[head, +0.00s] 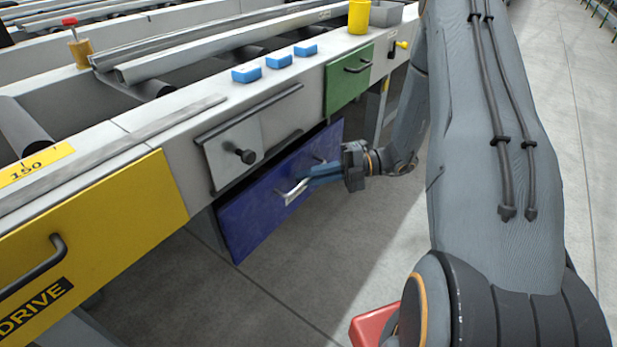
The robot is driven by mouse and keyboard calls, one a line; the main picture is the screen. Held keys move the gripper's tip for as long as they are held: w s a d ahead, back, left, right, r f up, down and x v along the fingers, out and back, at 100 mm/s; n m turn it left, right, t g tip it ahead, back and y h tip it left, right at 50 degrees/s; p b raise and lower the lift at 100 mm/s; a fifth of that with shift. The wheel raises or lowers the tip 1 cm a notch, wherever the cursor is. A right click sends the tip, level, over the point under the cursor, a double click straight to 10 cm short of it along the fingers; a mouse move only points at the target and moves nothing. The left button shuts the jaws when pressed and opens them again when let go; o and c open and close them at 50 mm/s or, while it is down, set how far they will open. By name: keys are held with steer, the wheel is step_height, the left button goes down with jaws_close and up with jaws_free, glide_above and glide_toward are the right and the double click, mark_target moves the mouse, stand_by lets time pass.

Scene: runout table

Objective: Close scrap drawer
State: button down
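A dark blue drawer front (245,225) sits low under the table, below a grey panel. A dark gap shows along its top edge, and it appears to stand out a little from the frame. I cannot read a scrap label on it. My gripper (294,191) is in front of the blue face, around its middle, with pale fingertips close to it. Small dark parts, perhaps the ends of a handle, show beside the fingers. I cannot tell whether the fingertips touch the drawer or hold anything.
A yellow panel (110,212) with a black handle is at left, and a green panel (340,94) with a handle is right of the grey panel (224,158) with a black knob. Blue blocks (278,61) and a yellow cup (359,16) stand on the table.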

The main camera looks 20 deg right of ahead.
steer(key=shift+w+a, duration=0.55)
steer(key=shift+w, duration=0.25)
steer(key=shift+w+a, duration=0.55)
steer(key=shift+w, duration=0.25)
steer(key=c, duration=2.1)
jaws_free()
steer(key=shift+a, duration=0.1)
steer(key=d, duration=0.2)
steer(key=d+p, duration=0.1)
steer(key=d, duration=0.2)
steer(key=s+d+r, duration=0.1)
steer(key=d, duration=0.2)
